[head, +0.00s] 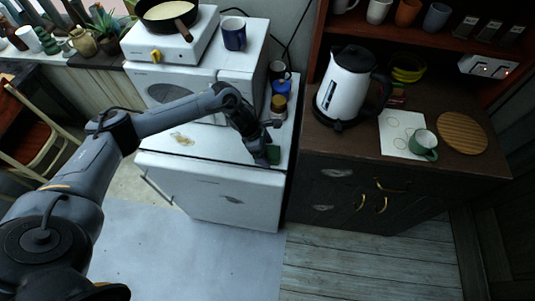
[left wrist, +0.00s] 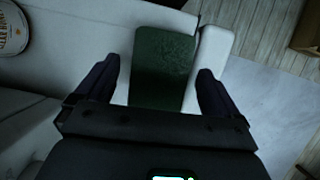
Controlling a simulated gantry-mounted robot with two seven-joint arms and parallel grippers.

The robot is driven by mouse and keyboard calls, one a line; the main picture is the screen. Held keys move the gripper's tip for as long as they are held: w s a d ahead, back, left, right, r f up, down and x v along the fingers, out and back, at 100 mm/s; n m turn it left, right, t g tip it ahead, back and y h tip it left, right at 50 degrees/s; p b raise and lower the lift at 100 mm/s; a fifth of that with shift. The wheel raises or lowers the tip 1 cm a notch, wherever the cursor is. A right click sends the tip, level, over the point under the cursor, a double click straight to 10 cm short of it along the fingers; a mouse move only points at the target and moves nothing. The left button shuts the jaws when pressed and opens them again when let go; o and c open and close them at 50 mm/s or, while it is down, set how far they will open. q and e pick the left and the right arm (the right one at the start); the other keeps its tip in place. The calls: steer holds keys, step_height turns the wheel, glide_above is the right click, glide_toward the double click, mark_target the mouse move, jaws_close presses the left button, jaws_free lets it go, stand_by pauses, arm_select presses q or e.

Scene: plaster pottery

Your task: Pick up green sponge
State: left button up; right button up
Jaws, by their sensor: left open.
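The green sponge (head: 272,154) lies near the front right corner of the white fridge top (head: 215,146) in the head view. In the left wrist view the sponge (left wrist: 163,66) is a dark green block between the two finger tips, with a gap on each side. My left gripper (head: 262,138) is above the sponge and open; its fingers also show in the left wrist view (left wrist: 152,85). Part of the sponge is hidden by the gripper in the head view. My right gripper is not in view.
A white microwave (head: 185,80) is at the back left. A kettle (head: 344,85) and a green mug (head: 423,145) stand on the dark cabinet at right. The floor in front is clear.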

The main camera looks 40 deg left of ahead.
mark_target(267, 152)
arm_select(q)
steer(key=shift+x, duration=0.8)
steer(key=c, duration=1)
steer(key=shift+r, duration=0.15)
step_height(267, 152, up, 10)
steer(key=shift+f, duration=0.1)
